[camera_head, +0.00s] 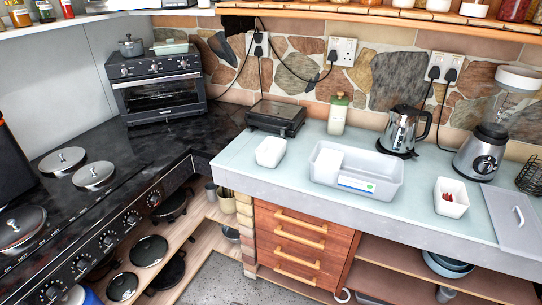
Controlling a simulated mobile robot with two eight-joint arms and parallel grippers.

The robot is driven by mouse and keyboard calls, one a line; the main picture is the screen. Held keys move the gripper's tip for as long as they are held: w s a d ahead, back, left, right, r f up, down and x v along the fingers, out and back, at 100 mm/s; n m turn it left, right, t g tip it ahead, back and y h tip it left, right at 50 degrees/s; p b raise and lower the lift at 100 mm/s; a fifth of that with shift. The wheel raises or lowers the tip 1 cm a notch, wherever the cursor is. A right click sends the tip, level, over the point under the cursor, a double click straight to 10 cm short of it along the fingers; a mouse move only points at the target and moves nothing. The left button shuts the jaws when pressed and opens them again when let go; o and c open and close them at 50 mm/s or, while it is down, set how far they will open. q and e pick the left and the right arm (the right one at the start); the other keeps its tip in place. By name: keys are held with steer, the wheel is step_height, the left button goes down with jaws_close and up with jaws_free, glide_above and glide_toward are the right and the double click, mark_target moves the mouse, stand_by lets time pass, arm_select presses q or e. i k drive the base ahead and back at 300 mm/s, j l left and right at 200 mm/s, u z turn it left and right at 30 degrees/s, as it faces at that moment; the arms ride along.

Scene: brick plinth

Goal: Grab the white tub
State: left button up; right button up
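Several white containers stand on the pale counter (235,168). A small, plain white tub (270,153) is at the left, in front of a dark grill. A larger, shallow, whitish tub (392,190) is in the middle; it holds a white block-like item (327,161) and a flat piece with a blue and green label (357,184). Another small white tub (451,207) with something red inside is at the right. I cannot tell which one the task means. Neither of my grippers is in view.
A steel kettle (404,128), a blender (482,152) and a pale green jar (338,115) stand along the back wall. The counter's front strip is clear. A black hob with pans (20,228) is at the left.

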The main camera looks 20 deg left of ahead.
mark_target(271, 152)
steer(key=i+j+u, duration=0.5)
steer(key=j, duration=0.35)
steer(key=i+j+u, duration=0.45)
steer(key=i+j, duration=0.25)
